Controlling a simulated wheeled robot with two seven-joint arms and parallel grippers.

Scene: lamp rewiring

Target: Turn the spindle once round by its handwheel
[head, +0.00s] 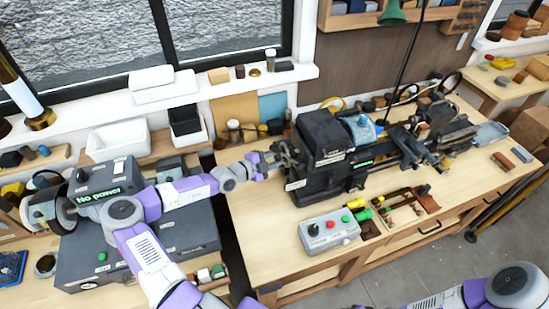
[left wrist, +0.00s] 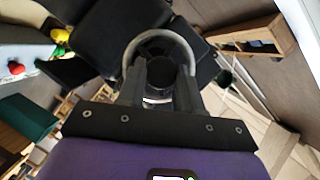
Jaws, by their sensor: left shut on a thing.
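The dark lathe (head: 322,140) stands on the wooden bench. Its handwheel (head: 286,155) is at the left end of the headstock, small and partly hidden by my gripper. In the left wrist view the handwheel (left wrist: 187,45) shows as a grey rim arching around a dark hub. My left gripper (head: 276,159) reaches it from the left and is shut on it. The exact contact is hard to see. My right gripper is out of view; only part of that arm shows.
A grey control box (head: 329,231) with a red button sits in front of the lathe. A tool tray (head: 403,212) lies to its right. A machine (head: 97,178) labelled "No power" stands on the left bench.

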